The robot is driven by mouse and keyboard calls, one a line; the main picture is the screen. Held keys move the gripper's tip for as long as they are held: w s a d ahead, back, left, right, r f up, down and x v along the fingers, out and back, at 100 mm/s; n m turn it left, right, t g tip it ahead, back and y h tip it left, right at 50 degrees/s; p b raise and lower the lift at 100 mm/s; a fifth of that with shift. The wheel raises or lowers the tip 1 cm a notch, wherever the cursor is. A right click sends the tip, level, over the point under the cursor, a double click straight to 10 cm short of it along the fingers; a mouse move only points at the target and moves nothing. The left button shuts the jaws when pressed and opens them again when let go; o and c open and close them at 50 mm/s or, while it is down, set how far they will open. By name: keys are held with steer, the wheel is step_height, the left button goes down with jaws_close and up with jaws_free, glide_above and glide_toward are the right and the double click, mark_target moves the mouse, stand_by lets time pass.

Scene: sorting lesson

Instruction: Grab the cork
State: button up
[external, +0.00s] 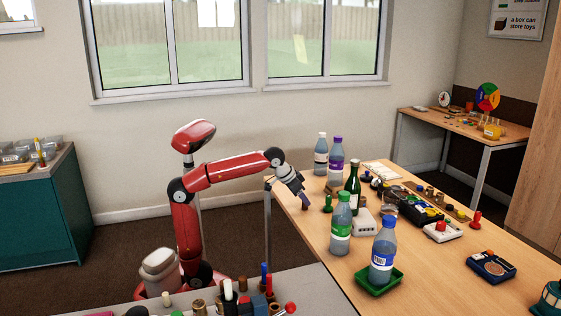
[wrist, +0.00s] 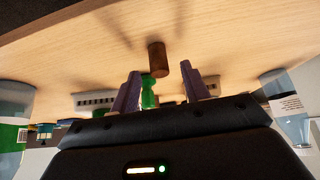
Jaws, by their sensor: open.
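The cork (wrist: 158,60) is a small brown cylinder on the wooden table in the wrist view. It sits between and just beyond the fingertips, a little nearer the right one in the picture. My gripper (external: 305,205) is over the table's left edge, pointing down. In the wrist view its two purple fingers (wrist: 160,72) are apart with nothing held. I cannot tell whether either finger touches the cork.
A green pawn-like piece (external: 328,204) stands close to the gripper; a green piece (wrist: 148,92) also shows between the fingers. A green-labelled bottle (external: 341,222), a dark green bottle (external: 353,183) and a white box (external: 364,222) stand to the right. The table's front left is clear.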

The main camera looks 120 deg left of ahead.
steer(key=x, duration=0.2)
steer(key=shift+w+a+f, duration=0.1)
steer(key=shift+f, duration=0.25)
steer(key=shift+c, duration=0.3)
jaws_close()
steer(key=shift+r, duration=0.15)
